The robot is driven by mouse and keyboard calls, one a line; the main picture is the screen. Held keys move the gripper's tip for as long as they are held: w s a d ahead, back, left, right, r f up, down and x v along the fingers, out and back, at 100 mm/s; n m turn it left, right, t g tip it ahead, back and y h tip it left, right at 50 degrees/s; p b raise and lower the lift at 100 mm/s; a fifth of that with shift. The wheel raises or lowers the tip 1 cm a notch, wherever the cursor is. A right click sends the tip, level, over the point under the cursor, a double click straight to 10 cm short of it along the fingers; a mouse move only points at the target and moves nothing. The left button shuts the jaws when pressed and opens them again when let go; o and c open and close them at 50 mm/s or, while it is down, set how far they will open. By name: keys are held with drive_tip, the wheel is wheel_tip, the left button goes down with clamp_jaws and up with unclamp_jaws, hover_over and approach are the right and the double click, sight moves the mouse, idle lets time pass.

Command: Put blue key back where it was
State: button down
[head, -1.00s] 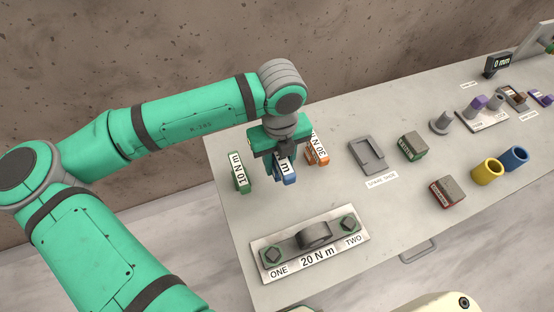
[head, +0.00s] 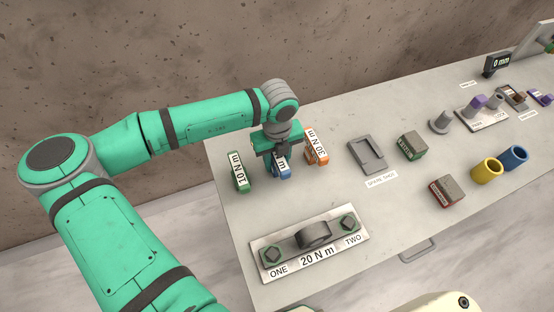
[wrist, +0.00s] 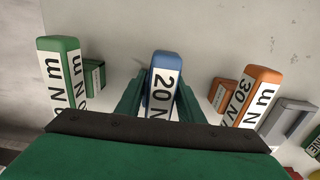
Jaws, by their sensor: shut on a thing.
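The blue key (head: 280,171) with a white label is between the green 10 N m key (head: 241,173) and the orange 30 N m key (head: 317,148) on the slab. My gripper (head: 278,158) is above the blue key and shut on it. In the wrist view the blue key (wrist: 161,84) stands between my two green fingers (wrist: 160,102) and its label reads 20 N. The green key (wrist: 62,75) is to its left and the orange key (wrist: 254,97) to its right. I cannot tell if the blue key touches the slab.
A plate (head: 257,249) labelled ONE, TWO and 20 N m lies in front with two bolts. A grey tray (head: 365,155) sits right of the orange key. Green and red blocks, yellow and blue cups stand farther right. Slab between the keys and the plate is clear.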

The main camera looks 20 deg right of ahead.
drive_tip(key=shift+f, duration=0.15)
drive_tip(key=c, duration=1.2)
unclamp_jaws()
wheel_tip(320, 180, up, 12)
drive_tip(key=shift+r, duration=0.15)
